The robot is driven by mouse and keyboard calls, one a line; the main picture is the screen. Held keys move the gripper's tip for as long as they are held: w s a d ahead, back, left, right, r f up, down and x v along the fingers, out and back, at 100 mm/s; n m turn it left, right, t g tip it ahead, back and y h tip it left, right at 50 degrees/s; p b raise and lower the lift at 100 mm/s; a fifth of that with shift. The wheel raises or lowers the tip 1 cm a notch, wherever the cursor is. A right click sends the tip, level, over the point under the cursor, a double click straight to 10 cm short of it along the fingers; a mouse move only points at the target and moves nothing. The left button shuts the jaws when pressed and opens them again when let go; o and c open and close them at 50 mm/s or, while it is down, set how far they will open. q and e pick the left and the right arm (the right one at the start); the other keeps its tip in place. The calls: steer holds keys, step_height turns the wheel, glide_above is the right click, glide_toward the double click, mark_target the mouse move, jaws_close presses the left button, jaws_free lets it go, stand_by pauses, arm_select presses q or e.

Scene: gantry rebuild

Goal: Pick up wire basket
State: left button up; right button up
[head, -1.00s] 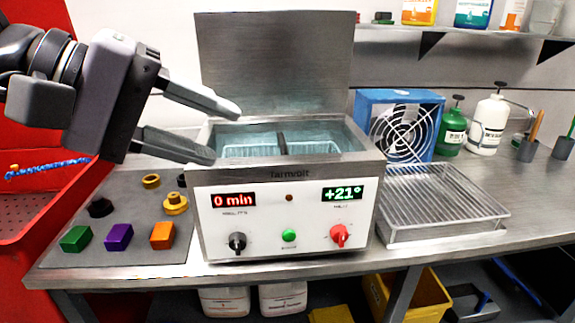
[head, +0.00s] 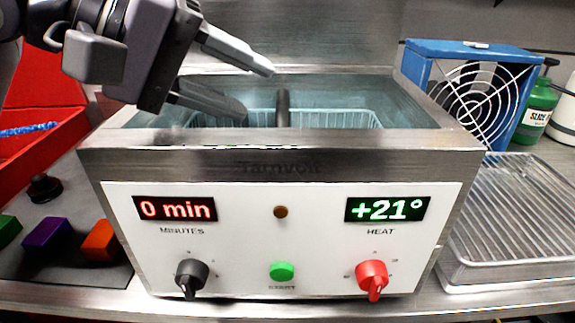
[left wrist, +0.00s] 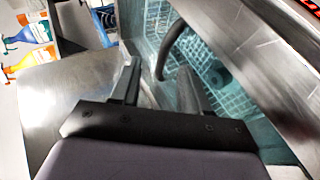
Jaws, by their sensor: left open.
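The wire basket (head: 345,119) sits inside the open tank of the steel cleaner (head: 290,165), with its lower part hidden by the front wall. Its dark upright handle (head: 283,107) rises from the middle. My left gripper (head: 258,94) is open above the tank, its fingertips just left of the handle in the head view. In the left wrist view the curved handle (left wrist: 168,48) shows just beyond and between the open fingers (left wrist: 157,72), and the basket mesh (left wrist: 208,62) lies below. No contact with the handle can be made out. My right gripper is out of view.
The tank's raised lid (head: 330,35) stands behind. A blue fan box (head: 418,68) is at the right rear, with a green bottle (head: 540,108) beside it. A wire drain rack (head: 515,215) lies right of the cleaner. Coloured blocks (head: 47,233) lie at left.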

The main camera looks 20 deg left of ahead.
mark_target(278, 103)
arm_select(q)
steer(key=x, duration=0.6)
steer(key=shift+w+f, duration=0.1)
steer(key=shift+f, duration=0.2)
jaws_close()
steer(key=shift+r, duration=0.15)
